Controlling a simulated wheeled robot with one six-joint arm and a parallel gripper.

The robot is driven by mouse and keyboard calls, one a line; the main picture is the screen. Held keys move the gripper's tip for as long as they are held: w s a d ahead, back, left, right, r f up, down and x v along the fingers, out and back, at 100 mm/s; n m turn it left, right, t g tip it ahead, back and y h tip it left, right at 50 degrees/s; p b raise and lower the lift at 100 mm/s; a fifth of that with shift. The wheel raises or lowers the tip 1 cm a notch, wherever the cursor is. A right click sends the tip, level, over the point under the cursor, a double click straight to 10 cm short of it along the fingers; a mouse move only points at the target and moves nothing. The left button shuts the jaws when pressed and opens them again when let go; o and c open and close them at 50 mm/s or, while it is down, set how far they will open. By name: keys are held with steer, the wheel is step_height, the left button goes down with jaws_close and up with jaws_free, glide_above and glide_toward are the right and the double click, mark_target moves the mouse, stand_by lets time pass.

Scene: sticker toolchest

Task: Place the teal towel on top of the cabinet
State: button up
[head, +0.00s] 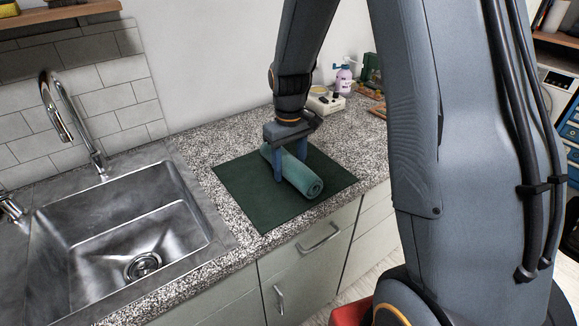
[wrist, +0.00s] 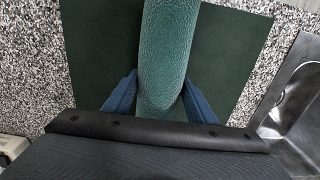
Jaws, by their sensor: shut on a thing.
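A rolled teal towel (head: 297,177) lies on a dark green mat (head: 248,195) on the speckled counter, right of the sink. My gripper (head: 290,172) reaches down over the towel, with one blue finger on each side of its far half. It is shut on the towel. In the wrist view, the towel (wrist: 165,60) runs between the two fingers (wrist: 154,98) over the mat (wrist: 100,50). The towel seems to rest on the mat; any gap under it cannot be told. No cabinet top is clearly identifiable as the one named.
A steel sink (head: 190,222) with a faucet (head: 75,125) lies to the left. A pale device (head: 325,100), a pump bottle (head: 344,78) and small boxes stand at the back. Drawers (head: 310,243) are below the counter. A blue-drawered unit (head: 571,128) is at the far right.

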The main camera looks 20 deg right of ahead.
steer(key=shift+f, duration=0.45)
steer(key=shift+f, duration=0.2)
steer(key=o, duration=1.2)
steer(key=shift+r, duration=0.1)
